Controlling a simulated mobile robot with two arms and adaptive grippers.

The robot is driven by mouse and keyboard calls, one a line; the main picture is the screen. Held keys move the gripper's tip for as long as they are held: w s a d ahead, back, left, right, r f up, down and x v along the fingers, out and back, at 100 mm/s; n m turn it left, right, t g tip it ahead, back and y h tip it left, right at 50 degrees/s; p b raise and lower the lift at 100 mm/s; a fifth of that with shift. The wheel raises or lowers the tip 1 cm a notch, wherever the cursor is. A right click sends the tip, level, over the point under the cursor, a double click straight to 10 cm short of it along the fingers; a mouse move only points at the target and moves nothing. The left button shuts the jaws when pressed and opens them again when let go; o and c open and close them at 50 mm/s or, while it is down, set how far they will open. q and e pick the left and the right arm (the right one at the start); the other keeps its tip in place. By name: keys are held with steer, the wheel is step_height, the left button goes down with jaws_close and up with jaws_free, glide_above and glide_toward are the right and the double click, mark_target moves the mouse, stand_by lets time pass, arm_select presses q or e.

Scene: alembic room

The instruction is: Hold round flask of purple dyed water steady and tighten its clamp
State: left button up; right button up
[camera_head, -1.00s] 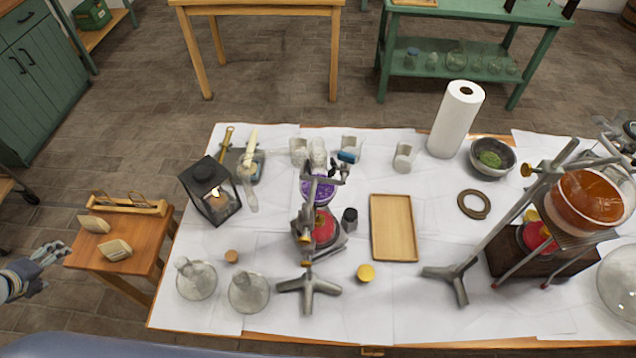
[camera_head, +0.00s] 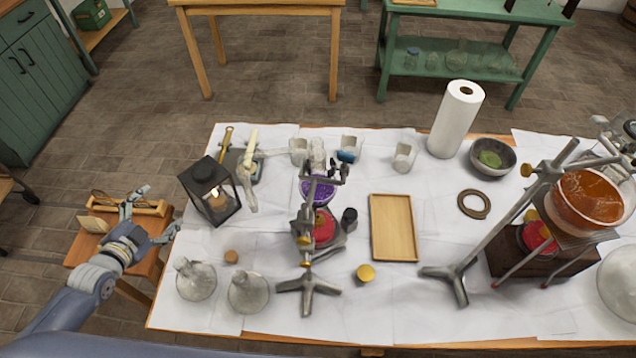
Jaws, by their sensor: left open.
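The round flask of purple water (camera_head: 318,188) sits near the middle of the white-covered table, held on a metal stand (camera_head: 307,284) above a red-topped burner or heater (camera_head: 322,228). Its clamp (camera_head: 327,172) is at the flask's neck, at the top of the stand, and partly covers the flask. My left gripper (camera_head: 154,210) is open and empty at the far left, over the small wooden side table, well apart from the flask. My right gripper is not in view.
A black lantern with a lit candle (camera_head: 210,191) stands between my left gripper and the flask. Two clear flasks (camera_head: 196,280) stand at the front left. A wooden tray (camera_head: 394,228) lies right of the stand. An orange-filled bowl (camera_head: 588,200) stands on the right.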

arm_select(q)
steer(key=d+r+n+t+h, duration=0.1)
steer(key=d+r+n, duration=0.45)
steer(key=d, duration=0.35)
steer(key=m+g+h, duration=0.5)
steer(key=g+h, duration=0.1)
steer(key=h, duration=0.4)
glide_toward(301, 193)
steer(key=w+d, duration=0.2)
steer(key=shift+w+d+f+m+g, duration=0.3)
steer(key=shift+d+f, duration=0.15)
steer(key=shift+d, duration=0.15)
steer(key=x, duration=0.9)
steer(key=shift+f, duration=0.1)
